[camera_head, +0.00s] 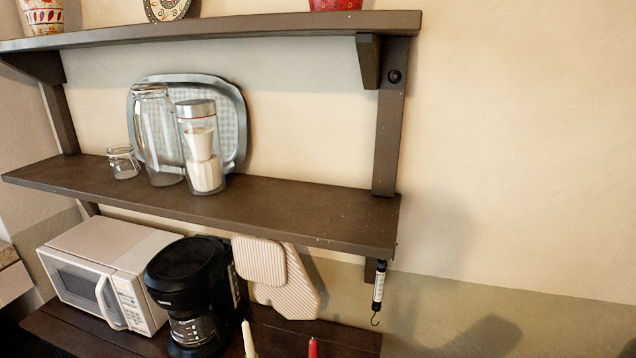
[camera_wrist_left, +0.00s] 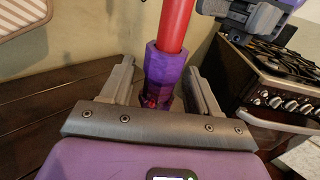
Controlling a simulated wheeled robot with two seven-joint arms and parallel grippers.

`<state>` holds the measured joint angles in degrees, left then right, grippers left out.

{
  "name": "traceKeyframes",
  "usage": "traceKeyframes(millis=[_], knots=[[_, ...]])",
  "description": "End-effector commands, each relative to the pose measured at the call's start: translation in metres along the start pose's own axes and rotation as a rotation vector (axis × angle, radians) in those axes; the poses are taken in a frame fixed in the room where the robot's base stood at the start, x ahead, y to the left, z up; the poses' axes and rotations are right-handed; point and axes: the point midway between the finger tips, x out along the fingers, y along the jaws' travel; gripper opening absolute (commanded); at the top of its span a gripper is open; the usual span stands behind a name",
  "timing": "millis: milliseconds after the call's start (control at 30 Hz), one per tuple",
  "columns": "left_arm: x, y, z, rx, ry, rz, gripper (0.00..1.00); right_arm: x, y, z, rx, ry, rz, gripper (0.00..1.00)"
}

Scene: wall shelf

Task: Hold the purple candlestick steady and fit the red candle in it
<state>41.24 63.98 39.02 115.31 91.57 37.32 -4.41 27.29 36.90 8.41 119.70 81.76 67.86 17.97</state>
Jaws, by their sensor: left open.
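The purple candlestick (camera_wrist_left: 161,82) stands upright on the dark wooden surface in the left wrist view. The red candle (camera_wrist_left: 176,24) rises from its top, leaning slightly right in the picture. I cannot tell how deep its lower end sits. In the head view only the red candle's tip (camera_head: 312,347) shows at the bottom edge. My left gripper (camera_wrist_left: 160,70) is open, with one finger on each side of the candlestick and gaps visible. Part of my right gripper (camera_wrist_left: 238,14) shows beside the candle at the top; its fingertips are cut off and its grip is unclear.
A pale candle (camera_head: 249,340) stands left of the red one. A black coffee maker (camera_head: 195,285), microwave (camera_head: 110,275) and striped boards (camera_head: 280,275) are behind. The wall shelf (camera_head: 290,215) hangs above. A stove (camera_wrist_left: 270,80) is at right in the wrist view.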

Motion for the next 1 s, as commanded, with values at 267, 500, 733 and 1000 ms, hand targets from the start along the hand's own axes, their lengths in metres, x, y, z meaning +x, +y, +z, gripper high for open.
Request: traceKeyframes(millis=[267, 500, 733, 1000], knots=[[-0.018, 0.001, 0.0, 0.001, 0.001, 0.003, 0.6, 0.0, 0.0, 0.0, 0.0, 0.0, 0.0, 0.55], [-0.07, 0.001, 0.0, 0.002, 0.003, 0.004, 0.6, 0.0, 0.0, 0.0, 0.0, 0.0, 0.0, 0.55], [-0.108, 0.001, 0.0, 0.001, 0.002, 0.002, 0.6, 0.0, 0.0, 0.0, 0.0, 0.0, 0.0, 0.55], [-0.113, -0.025, -0.02, 0.031, 0.077, -0.086, 0.6, 0.005, 0.021, -0.029, -0.011, 0.094, 0.065, 0.55]])
